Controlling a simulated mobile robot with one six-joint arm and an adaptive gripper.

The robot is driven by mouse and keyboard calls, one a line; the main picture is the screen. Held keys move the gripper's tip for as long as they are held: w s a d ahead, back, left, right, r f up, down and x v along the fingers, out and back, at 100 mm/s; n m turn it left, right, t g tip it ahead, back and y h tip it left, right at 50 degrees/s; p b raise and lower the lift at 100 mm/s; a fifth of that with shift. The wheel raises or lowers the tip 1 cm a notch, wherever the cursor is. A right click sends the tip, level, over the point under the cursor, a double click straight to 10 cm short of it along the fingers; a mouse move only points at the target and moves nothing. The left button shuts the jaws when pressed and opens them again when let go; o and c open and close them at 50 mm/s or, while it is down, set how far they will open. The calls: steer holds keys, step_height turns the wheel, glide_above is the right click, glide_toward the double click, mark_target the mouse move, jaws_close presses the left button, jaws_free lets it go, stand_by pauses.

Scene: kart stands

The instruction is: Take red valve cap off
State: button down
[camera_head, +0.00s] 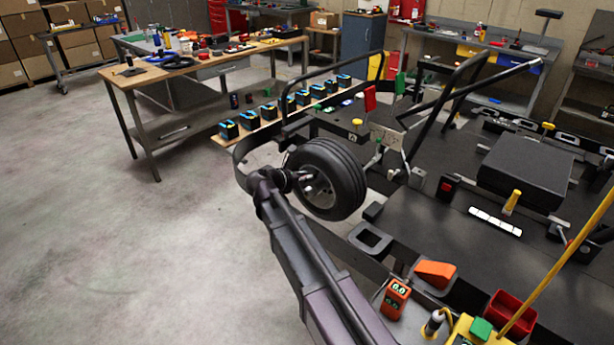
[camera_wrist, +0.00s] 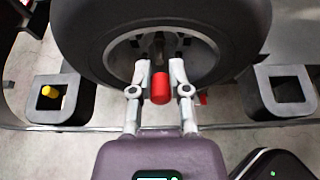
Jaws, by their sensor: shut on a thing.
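The red valve cap (camera_wrist: 160,88) shows in the wrist view as a small red cylinder in front of the wheel's rim. My gripper (camera_wrist: 158,80) is shut on it, one finger on each side. The black kart tyre (camera_wrist: 85,30) with its grey rim fills the top of the wrist view. In the head view the wheel (camera_head: 340,180) stands upright at the kart's front corner. There my gripper (camera_head: 308,185) reaches to the rim's face, and the cap is hidden. I cannot tell whether the cap is still touching its valve stem.
The dark kart platform (camera_head: 440,235) lies right of the wheel, with an orange meter (camera_head: 396,298) and a red tray (camera_head: 510,314) near the front. A row of black and blue boxes (camera_head: 268,112) stands behind. A workbench (camera_head: 205,75) is at the back left. The floor at left is clear.

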steer(key=shift+v, duration=1.25)
